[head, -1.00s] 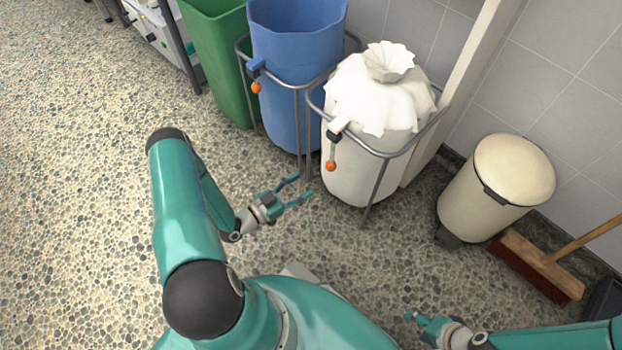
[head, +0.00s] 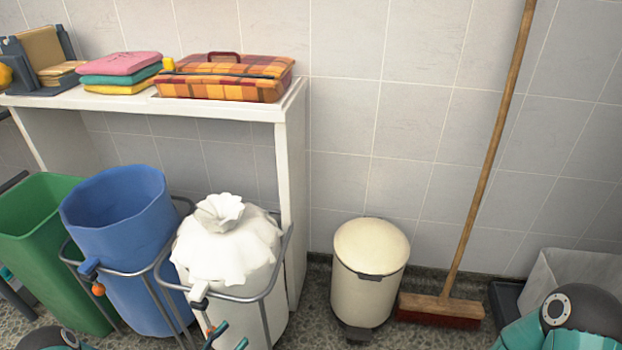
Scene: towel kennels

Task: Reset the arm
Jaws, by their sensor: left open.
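My left gripper (head: 228,337) shows only by its two teal fingertips at the bottom edge of the head view. The tips are apart and nothing shows between them. They appear in front of the lower part of the white tied bag (head: 228,255) in its wire stand; whether they touch it I cannot tell. The rest of the left gripper is below the frame. Part of my left arm shows at the bottom left. My right arm shows at the lower right corner, but its gripper is out of view.
A blue bag (head: 125,225) in a stand and a green bin (head: 50,255) stand left of the white bag. A cream pedal bin (head: 368,285) and a broom (head: 440,308) stand right. A white shelf (head: 130,103) holds folded towels (head: 120,70) and a plaid case (head: 225,78).

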